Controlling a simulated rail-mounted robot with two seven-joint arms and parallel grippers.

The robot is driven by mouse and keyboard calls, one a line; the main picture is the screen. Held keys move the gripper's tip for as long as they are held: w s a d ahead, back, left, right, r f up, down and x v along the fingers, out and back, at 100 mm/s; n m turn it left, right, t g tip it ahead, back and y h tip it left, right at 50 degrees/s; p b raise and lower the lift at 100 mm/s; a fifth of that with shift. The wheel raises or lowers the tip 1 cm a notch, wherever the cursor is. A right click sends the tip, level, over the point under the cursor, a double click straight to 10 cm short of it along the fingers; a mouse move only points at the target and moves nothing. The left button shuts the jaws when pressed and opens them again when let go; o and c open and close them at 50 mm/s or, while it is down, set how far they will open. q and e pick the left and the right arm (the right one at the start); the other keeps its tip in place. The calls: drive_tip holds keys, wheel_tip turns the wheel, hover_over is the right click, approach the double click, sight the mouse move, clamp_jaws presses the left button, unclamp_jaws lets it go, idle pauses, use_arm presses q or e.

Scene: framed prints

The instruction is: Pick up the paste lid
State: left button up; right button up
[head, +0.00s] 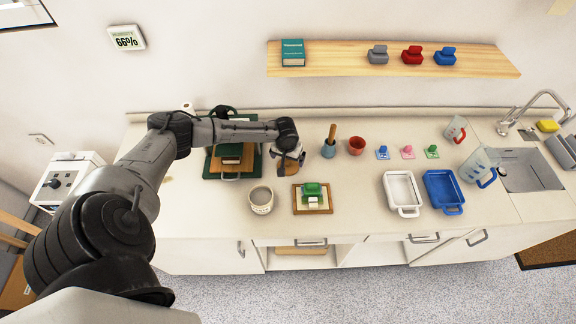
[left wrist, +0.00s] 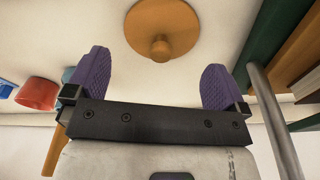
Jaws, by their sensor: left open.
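The paste lid looks like the round orange-brown disc with a small central knob (left wrist: 162,28) in the left wrist view. It lies flat on the pale counter, ahead of and roughly between my open fingers, apart from them. In the head view my left gripper (head: 288,160) hangs low over the counter, with a brown patch of the lid (head: 268,177) showing beside it. The purple fingers (left wrist: 157,85) are spread with nothing between them. A pale open pot (head: 261,198) stands just in front of the lid. My right gripper is not in view.
Green boards with a book (head: 231,151) lie left of the gripper. A wooden-handled tool (head: 329,143) in a blue base and a red cup (head: 356,146) stand right. A framed tray with a green item (head: 312,197) is in front. White and blue trays (head: 443,191) stand farther right.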

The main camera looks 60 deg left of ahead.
sight(288, 161)
use_arm(q)
drive_tip(key=shift+f, duration=2)
drive_tip(key=shift+c, duration=0.5)
drive_tip(key=c, duration=0.6)
drive_tip(key=shift+o, duration=0.2)
drive_tip(key=shift+r, duration=0.1)
